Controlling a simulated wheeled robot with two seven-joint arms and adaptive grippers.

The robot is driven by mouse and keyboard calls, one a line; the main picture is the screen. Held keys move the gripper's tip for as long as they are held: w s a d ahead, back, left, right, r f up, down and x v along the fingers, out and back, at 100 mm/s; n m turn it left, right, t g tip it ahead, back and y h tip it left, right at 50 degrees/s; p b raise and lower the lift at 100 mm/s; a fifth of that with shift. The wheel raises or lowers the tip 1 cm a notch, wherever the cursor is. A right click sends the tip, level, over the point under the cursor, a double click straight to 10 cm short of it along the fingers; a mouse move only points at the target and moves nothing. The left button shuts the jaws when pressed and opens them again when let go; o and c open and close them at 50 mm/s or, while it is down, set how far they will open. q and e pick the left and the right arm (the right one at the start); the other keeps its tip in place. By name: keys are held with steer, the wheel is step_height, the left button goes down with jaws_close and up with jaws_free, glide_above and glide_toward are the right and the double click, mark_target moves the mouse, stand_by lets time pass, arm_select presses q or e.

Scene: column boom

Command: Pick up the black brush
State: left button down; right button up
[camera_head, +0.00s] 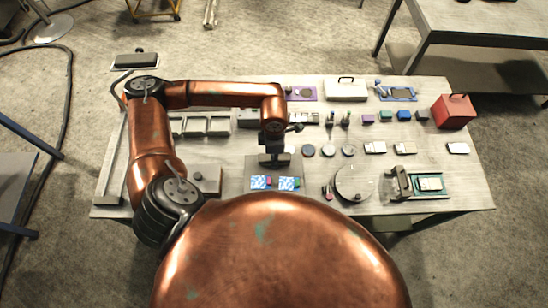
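I cannot clearly pick out a black brush in the head view. Two small dark upright items, one on the left (330,119) and one on the right (346,119), stand near the middle of the workbench (470,187); they are too small to identify. My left gripper (275,160) points down over the bench, left of and nearer than these items, above a grey mat with two blue-patterned pieces. Its fingers are too small and dark to show whether they are open. My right gripper is not in view.
A red box (454,112) stands at the bench's right end. A white case (345,89) is at the back. A round grey disc (355,183) and a clamp-like device (400,184) are at the front right. Small blocks and discs fill the middle. The far right front is clear.

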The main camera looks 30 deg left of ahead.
arm_select(q)
step_height(320, 180, up, 2)
steer(key=shift+r, duration=0.2)
steer(key=d+r+b, duration=0.4)
steer(key=d+r, duration=0.5)
steer(key=d, duration=0.5)
steer(key=shift+s+r+b, duration=0.3)
steer(key=shift+s+r, duration=0.1)
steer(key=shift+s, duration=0.05)
